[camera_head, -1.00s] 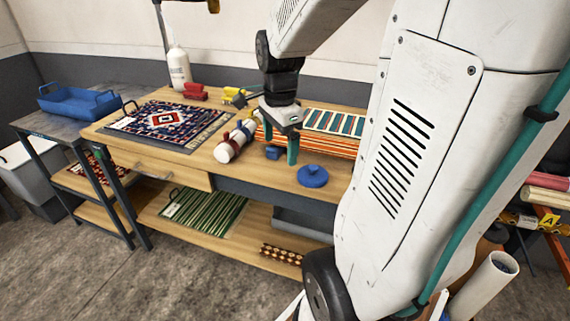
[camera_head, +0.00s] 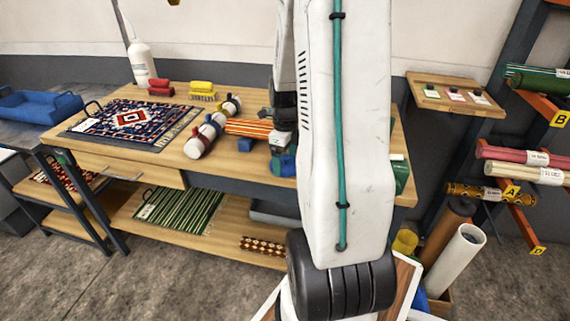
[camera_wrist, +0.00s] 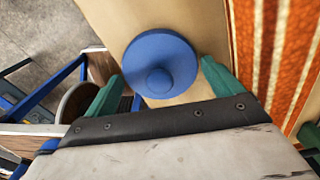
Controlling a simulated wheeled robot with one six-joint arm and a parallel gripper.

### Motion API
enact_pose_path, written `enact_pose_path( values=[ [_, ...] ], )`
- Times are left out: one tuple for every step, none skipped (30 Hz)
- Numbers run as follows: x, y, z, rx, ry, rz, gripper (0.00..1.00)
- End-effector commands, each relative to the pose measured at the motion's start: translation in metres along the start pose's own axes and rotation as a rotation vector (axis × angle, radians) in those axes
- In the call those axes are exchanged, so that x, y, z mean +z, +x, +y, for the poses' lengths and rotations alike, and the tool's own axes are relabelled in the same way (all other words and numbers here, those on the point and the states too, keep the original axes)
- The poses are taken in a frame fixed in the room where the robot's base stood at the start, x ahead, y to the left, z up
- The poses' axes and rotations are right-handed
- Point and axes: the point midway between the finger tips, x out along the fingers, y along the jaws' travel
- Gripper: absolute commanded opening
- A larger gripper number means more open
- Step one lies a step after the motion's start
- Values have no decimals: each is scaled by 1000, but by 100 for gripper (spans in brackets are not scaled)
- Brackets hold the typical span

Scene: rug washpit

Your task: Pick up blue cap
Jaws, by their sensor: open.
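The blue cap (camera_wrist: 160,58), a round disc with a small knob on top, lies on the wooden table in the wrist view. It sits between and just beyond my two teal fingertips. My gripper (camera_wrist: 160,76) is open and empty, with one finger on each side of the cap's near edge. I cannot tell the height of the fingers above the cap.
An orange striped rug (camera_head: 250,127) lies close behind. Red, white and blue rolls (camera_head: 205,135) and a patterned rug (camera_head: 135,121) lie further left. The table's front edge is close to the cap.

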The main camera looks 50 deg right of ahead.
Motion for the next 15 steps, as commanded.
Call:
enact_pose_path(
  values=[
    [0,5,0,2,0,1,91],
    [0,7,0,2,0,1,91],
    [0,9,0,1,0,0,91],
    [0,10,0,0,0,0,91],
    [0,10,0,-1,0,-1,91],
    [0,10,0,-1,0,-1,91],
    [0,10,0,-1,0,-1,91],
    [0,9,0,-1,0,-1,91],
    [0,9,0,-1,-1,-1,91],
    [0,9,0,-1,-1,-1,89],
    [0,9,0,-1,-1,-1,80],
    [0,9,0,-1,-1,-1,69],
    [0,9,0,-1,-1,-1,64],
    [0,9,0,-1,-1,-1,64],
    [0,9,0,-1,-1,-1,64]
  ],
)
